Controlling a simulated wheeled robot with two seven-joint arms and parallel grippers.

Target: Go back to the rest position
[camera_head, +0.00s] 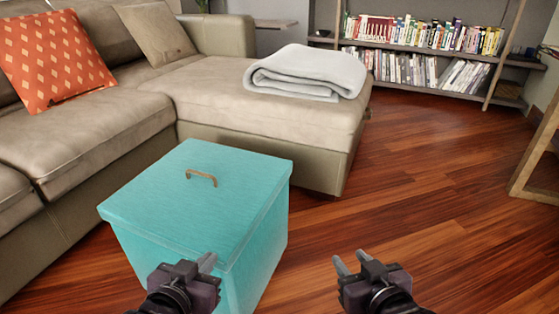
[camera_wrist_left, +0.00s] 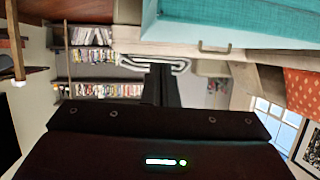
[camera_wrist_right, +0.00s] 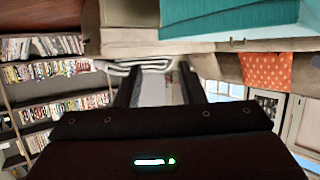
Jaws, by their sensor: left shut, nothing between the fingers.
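My right gripper (camera_head: 350,262) is to the right, over the wooden floor. In the right wrist view its fingers (camera_wrist_right: 157,88) are spread apart and empty. Both grippers point forward. The teal box (camera_head: 200,205) has a closed lid with a small brown handle (camera_head: 202,177). Part of the box is hidden behind my left gripper.
A beige sofa (camera_head: 90,125) stands behind and left of the box, with an orange patterned cushion (camera_head: 52,65) and a folded grey blanket (camera_head: 305,72). A bookshelf (camera_head: 425,45) is at the back. A wooden furniture leg (camera_head: 535,155) is at right. The floor (camera_head: 440,200) between is clear.

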